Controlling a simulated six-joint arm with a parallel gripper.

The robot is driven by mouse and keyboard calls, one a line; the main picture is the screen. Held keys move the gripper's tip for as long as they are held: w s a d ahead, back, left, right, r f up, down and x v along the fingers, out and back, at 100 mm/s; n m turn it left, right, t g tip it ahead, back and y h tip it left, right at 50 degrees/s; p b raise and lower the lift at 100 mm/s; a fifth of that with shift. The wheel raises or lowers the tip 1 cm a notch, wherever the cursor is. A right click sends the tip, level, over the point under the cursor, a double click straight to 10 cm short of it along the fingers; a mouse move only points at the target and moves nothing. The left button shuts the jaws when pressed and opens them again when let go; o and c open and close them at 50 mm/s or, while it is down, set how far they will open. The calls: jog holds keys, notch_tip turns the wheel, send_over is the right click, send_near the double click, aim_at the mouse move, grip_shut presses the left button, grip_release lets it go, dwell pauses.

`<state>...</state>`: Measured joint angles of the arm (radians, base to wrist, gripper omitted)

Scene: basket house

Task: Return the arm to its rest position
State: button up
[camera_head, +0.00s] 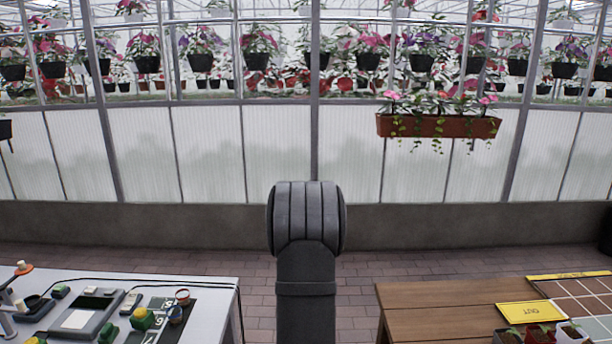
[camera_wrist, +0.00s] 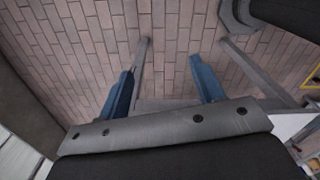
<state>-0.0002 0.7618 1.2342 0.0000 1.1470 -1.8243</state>
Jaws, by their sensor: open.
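My gripper (camera_wrist: 163,92) shows in the wrist view with its two blue-tipped fingers spread well apart. It is open and nothing is between the fingers. Brick floor (camera_wrist: 175,50) lies beyond them. In the head view my arm stands upright in the middle, between the two tables, and the gripper itself cannot be made out there.
At left, a grey table (camera_head: 215,290) holds a scale (camera_head: 85,314), a green and yellow block (camera_head: 142,318) and small jars. At right, a wooden table (camera_head: 430,305) holds a yellow "OUT" sign (camera_head: 531,313), a tiled tray (camera_head: 585,298) and potted seedlings. Brick floor lies between.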

jog(key=s+a+n, duration=0.2)
jog(key=a, duration=1.2)
jog(key=shift+s+n, duration=0.4)
